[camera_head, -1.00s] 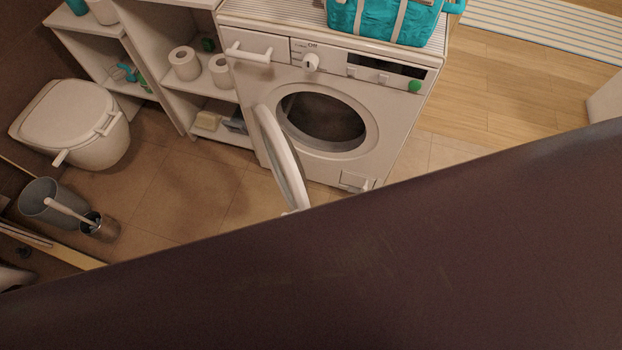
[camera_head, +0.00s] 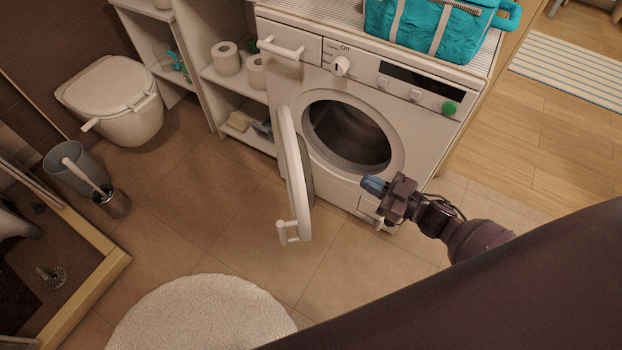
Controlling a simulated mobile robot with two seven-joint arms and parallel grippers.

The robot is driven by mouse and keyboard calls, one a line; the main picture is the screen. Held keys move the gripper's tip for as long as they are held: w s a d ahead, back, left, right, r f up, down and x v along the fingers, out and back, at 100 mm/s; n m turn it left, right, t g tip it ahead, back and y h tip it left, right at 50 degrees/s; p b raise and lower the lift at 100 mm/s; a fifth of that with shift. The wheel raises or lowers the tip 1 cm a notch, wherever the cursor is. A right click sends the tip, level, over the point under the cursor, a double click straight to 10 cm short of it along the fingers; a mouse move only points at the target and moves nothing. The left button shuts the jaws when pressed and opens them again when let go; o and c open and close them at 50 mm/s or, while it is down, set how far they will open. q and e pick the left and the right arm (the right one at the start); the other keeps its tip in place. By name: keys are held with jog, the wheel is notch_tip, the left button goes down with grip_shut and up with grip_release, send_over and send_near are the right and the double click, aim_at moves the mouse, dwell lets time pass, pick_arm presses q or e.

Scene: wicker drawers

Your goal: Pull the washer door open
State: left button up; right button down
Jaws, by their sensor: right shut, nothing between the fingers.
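The white washer (camera_head: 400,110) stands at the upper middle of the head view. Its round door (camera_head: 295,180) is swung wide open to the left, with the white handle (camera_head: 289,233) at its free lower end. The dark drum opening (camera_head: 347,138) is in plain view. My right gripper (camera_head: 372,186) is in front of the washer, just below and right of the drum opening. It is shut and empty, apart from the door and to the right of it. My left gripper is not in view.
A teal bag (camera_head: 430,28) sits on top of the washer. White shelves (camera_head: 215,90) with toilet rolls stand to its left, then a toilet (camera_head: 118,100) and a bin (camera_head: 75,165). A round white rug (camera_head: 200,315) lies in front. Tiled floor between is clear.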

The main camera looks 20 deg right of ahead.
notch_tip(320, 180, down, 4)
jog(key=w+n+g+y+b, duration=0.2)
jog(key=n+g+y, duration=0.1)
jog(key=g+y, duration=0.15)
jog(key=n+g+y+b, duration=0.2)
jog(key=n+g+b, duration=0.2)
jog(key=g, duration=0.3)
send_near(289, 170)
jog(key=s+a+f, duration=0.3)
jog(key=a, duration=0.2)
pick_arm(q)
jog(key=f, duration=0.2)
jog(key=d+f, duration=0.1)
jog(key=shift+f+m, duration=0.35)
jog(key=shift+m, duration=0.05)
pick_arm(e)
jog(key=shift+w+d+r+h, duration=0.15)
jog(key=shift+w+h, duration=0.05)
jog(key=shift+h, duration=0.05)
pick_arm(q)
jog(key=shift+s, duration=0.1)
